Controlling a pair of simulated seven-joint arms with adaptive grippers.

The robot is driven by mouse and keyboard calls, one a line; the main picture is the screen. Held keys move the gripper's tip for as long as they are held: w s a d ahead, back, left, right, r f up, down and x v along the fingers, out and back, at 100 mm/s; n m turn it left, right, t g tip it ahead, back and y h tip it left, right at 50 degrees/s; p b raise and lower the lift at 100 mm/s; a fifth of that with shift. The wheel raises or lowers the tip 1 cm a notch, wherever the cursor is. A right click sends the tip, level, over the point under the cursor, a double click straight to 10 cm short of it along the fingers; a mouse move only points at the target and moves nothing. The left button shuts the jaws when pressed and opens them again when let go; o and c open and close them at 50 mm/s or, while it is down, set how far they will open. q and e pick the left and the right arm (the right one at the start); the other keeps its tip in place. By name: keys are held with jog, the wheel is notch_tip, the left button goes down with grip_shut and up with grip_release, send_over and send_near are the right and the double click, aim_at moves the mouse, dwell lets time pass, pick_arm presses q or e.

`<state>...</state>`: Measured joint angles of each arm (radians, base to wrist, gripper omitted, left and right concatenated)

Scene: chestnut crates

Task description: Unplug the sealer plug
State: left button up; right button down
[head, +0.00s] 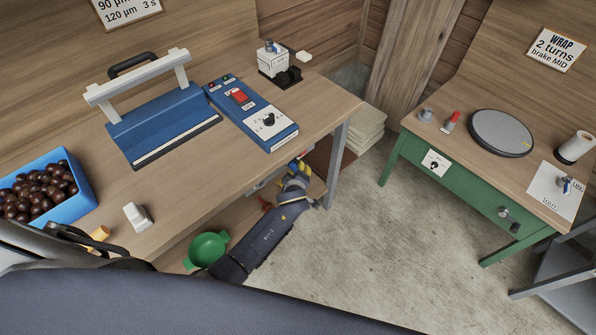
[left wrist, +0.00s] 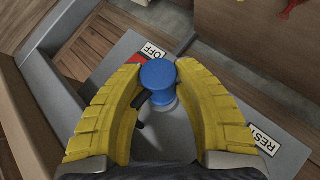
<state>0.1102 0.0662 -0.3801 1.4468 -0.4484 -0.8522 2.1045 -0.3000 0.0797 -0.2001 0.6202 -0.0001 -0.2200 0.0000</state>
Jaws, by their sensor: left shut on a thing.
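The sealer (head: 160,122) is a blue body with a white frame and black handle, on the wooden bench in the head view. My left gripper (head: 300,168) is low at the bench's front edge, partly hidden by it. In the left wrist view its yellow fingers (left wrist: 160,95) are closed around a blue round-topped piece (left wrist: 157,74), seemingly the plug. The piece stands over a grey panel (left wrist: 200,135) marked OFF and REST. Whether it is seated in a socket cannot be told. My right gripper is in neither view.
A blue control box (head: 265,125) with a red switch lies near the bench's front edge. A green bowl (head: 207,250) and a bench leg (head: 336,165) are near my left arm. A green table (head: 455,187) stands right, with open floor between.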

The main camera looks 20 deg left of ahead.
pick_arm(q)
grip_shut()
jog(key=shift+s+d, duration=0.35)
jog(key=shift+d, duration=0.2)
dwell(0.4)
jog(key=shift+o, duration=0.7)
grip_release()
grip_shut()
jog(key=shift+s+d, duration=0.45)
jog(key=shift+d, duration=0.25)
jog(key=shift+s+d, duration=0.4)
jog(key=shift+d, duration=0.3)
